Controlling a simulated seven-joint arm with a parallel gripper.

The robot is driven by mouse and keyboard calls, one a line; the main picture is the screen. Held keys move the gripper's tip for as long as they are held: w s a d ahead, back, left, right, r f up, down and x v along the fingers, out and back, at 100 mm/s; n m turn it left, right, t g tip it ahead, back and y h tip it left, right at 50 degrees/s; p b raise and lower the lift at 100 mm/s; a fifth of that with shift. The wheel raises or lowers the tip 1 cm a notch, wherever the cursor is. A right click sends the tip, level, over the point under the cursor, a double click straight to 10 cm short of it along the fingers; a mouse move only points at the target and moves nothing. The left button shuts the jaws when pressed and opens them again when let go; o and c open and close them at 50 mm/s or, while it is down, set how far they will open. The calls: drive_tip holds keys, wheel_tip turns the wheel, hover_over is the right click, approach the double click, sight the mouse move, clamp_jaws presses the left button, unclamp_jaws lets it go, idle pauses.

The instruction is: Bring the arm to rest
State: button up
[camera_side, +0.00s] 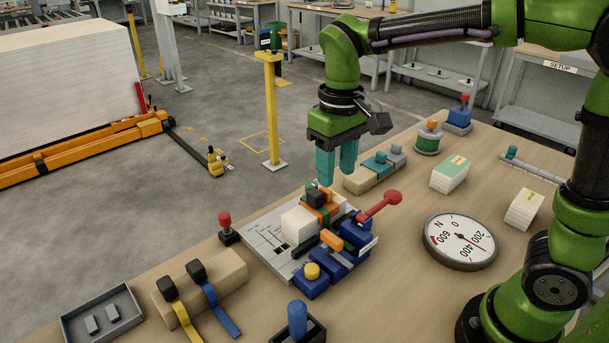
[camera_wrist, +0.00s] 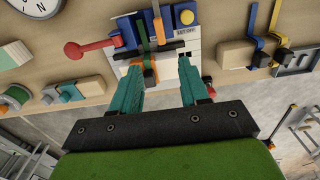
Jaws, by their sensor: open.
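My gripper (camera_side: 337,162) has two teal fingers and hangs below my green arm, pointing down. It is above the far side of a white panel fixture (camera_side: 262,243) on the wooden table. The fingers are apart with nothing seen between them. In the wrist view my gripper (camera_wrist: 160,80) also shows open, its two fingers spread. The fixture carries blue blocks (camera_side: 311,283), a white stack (camera_side: 299,224), an orange-and-green clamp part (camera_side: 320,202) and a red-knobbed lever (camera_side: 379,206). The fixture shows in the wrist view (camera_wrist: 201,52) beyond the fingertips.
A round dial (camera_side: 460,241) lies to the right. A beige block with a teal strap (camera_side: 366,178) stands close to my gripper. A strapped beige block (camera_side: 217,281), a grey tray (camera_side: 101,315) and a small red-knobbed post (camera_side: 226,222) are at the left. A yellow post (camera_side: 271,110) stands behind the table.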

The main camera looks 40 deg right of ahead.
drive_tip(key=shift+r, duration=0.5)
drive_tip(key=shift+w, duration=0.1)
drive_tip(key=s+d+m+t+y, duration=0.2)
drive_tip(key=s+d+t, duration=0.4)
drive_tip(key=s, duration=0.5)
drive_tip(key=shift+m+t, duration=0.6)
drive_tip(key=shift+m, duration=0.3)
drive_tip(key=shift+s+d, duration=0.1)
